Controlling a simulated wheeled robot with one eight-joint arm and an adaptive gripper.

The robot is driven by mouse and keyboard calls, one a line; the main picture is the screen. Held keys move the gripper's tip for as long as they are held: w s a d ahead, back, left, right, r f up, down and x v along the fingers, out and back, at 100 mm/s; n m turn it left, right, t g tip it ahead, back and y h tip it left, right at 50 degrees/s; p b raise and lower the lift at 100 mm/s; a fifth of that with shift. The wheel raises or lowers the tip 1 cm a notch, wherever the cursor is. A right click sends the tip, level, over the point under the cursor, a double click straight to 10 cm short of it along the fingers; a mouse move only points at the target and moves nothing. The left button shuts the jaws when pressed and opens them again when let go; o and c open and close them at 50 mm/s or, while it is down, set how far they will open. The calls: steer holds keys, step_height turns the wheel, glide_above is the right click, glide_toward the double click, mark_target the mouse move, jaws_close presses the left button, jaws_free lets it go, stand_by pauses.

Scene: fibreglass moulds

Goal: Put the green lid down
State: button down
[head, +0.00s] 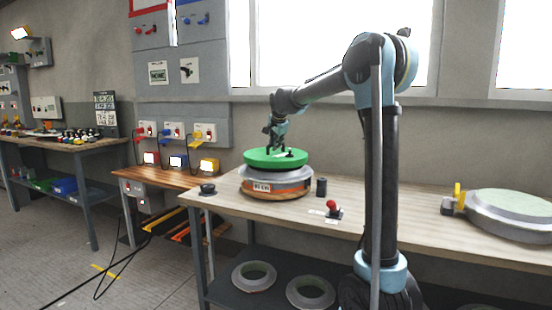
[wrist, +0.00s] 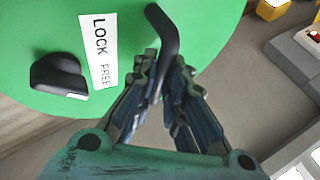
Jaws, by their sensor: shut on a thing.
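The green lid (head: 258,161) is a round disc at the top of a grey and orange round mould (head: 272,187) on the wooden bench. I cannot tell whether it touches the mould or is held just above it. In the wrist view the lid (wrist: 130,20) fills the upper left, with a black bent handle (wrist: 168,35), a black knob (wrist: 58,75) and a white label (wrist: 98,50) reading "LOCK FREE". My gripper (head: 279,149) is above the lid; in the wrist view my gripper (wrist: 164,78) has its fingers shut around the handle's lower end.
On the bench (head: 400,222) stand a dark cylinder (head: 321,187), a red-topped device (head: 333,209) and a small black item (head: 208,189). A large pale round mould (head: 512,212) is at the right. The bench between is mostly clear. Grey rings (head: 254,276) lie on the lower shelf.

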mark_target(276, 154)
steer(key=shift+f, duration=2.35)
steer(key=c, duration=1.6)
jaws_free()
steer(key=shift+c, duration=0.2)
steer(key=v, duration=1.2)
